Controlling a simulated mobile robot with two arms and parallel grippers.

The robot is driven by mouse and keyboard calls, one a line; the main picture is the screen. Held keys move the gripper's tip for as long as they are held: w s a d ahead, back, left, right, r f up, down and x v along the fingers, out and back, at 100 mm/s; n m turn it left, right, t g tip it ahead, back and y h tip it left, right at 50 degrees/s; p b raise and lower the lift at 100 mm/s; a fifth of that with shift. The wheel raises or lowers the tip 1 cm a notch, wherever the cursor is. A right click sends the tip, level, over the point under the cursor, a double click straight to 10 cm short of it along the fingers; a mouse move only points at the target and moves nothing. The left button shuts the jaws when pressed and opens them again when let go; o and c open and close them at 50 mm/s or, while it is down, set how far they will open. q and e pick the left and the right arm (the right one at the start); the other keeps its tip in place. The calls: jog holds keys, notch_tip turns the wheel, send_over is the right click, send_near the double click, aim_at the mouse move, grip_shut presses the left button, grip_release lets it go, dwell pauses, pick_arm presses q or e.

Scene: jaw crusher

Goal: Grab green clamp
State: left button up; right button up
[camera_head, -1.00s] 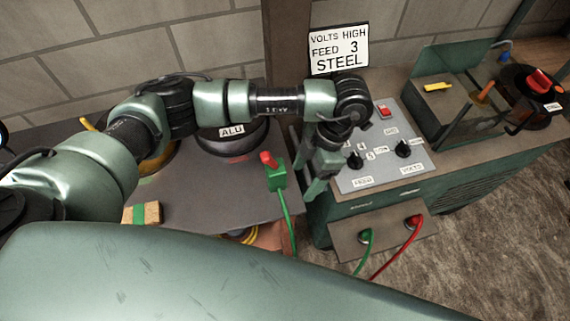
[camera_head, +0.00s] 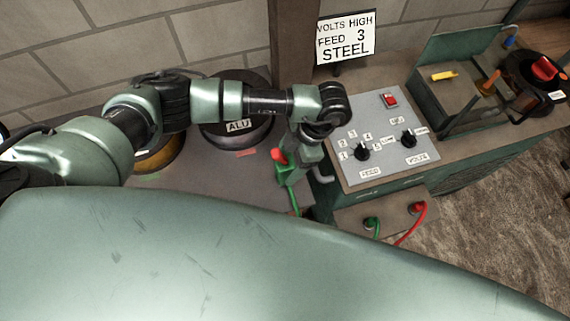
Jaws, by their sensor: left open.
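The green clamp (camera_head: 285,175) with its red tip (camera_head: 279,155) is on the grey bench top, near the bench's right edge. A green cable runs from it toward the front. My left gripper (camera_head: 298,172) comes down from the upper right, right beside the clamp, and overlaps it in the picture. Its jaws are open. I cannot tell whether the clamp is between the fingers or whether they touch it. My right gripper is not in view.
A control panel (camera_head: 383,150) with two knobs and a red switch stands to the right. Below it, green and red cables plug into a socket box (camera_head: 390,212). A dark spool marked ALU (camera_head: 238,135) sits behind on the bench. A sign (camera_head: 345,37) stands at the back.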

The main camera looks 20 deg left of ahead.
pick_arm(q)
jog(key=shift+x, duration=0.9)
grip_shut()
jog(key=shift+r, duration=0.1)
jog(key=shift+w, duration=0.1)
